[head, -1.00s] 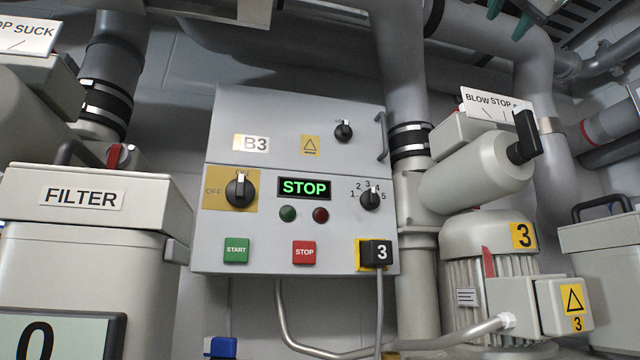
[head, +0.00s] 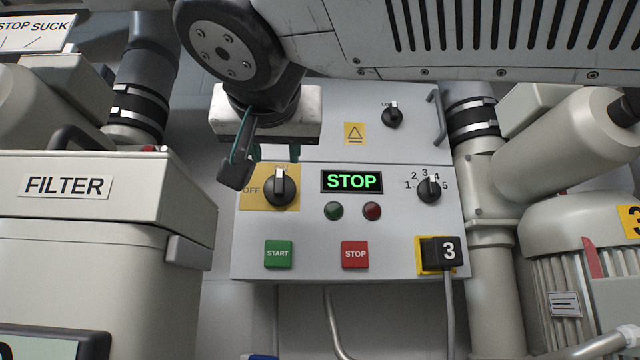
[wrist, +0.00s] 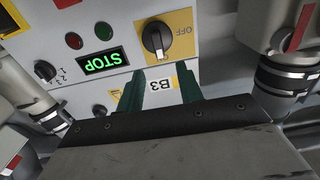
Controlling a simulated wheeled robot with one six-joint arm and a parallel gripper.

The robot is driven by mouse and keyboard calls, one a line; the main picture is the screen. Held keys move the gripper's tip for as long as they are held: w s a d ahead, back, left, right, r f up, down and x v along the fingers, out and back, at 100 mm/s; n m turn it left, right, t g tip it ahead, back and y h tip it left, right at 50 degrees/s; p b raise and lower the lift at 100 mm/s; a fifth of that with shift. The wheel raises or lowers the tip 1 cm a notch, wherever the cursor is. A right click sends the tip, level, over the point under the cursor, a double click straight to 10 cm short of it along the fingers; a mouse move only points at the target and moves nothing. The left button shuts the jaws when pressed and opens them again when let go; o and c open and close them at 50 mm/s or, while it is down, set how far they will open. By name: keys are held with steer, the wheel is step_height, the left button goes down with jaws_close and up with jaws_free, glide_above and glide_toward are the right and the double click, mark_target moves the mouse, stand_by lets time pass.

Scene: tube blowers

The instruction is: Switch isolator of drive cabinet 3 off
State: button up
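Drive cabinet B3 (head: 300,270) is a grey box straight ahead. Its isolator (head: 280,187) is a black rotary knob with a light grey handle on a yellow plate at the cabinet's left. The handle points up toward ON; OFF is printed to its left. The isolator also shows upside down in the wrist view (wrist: 157,40). My gripper (head: 274,154) hangs from above, just above the knob in the head view and apart from it. In the wrist view its green fingers (wrist: 161,80) stand apart with the B3 label between them. They hold nothing.
The cabinet also carries a lit STOP display (head: 351,181), a green START button (head: 278,253), a red STOP button (head: 355,254), a selector (head: 429,189) and a plug marked 3 (head: 437,254). A FILTER housing (head: 110,200) stands left; pipes and a blower motor (head: 570,250) stand right.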

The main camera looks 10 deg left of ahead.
mark_target(279, 174)
steer(key=x, duration=0.7)
steer(key=shift+w, duration=0.3)
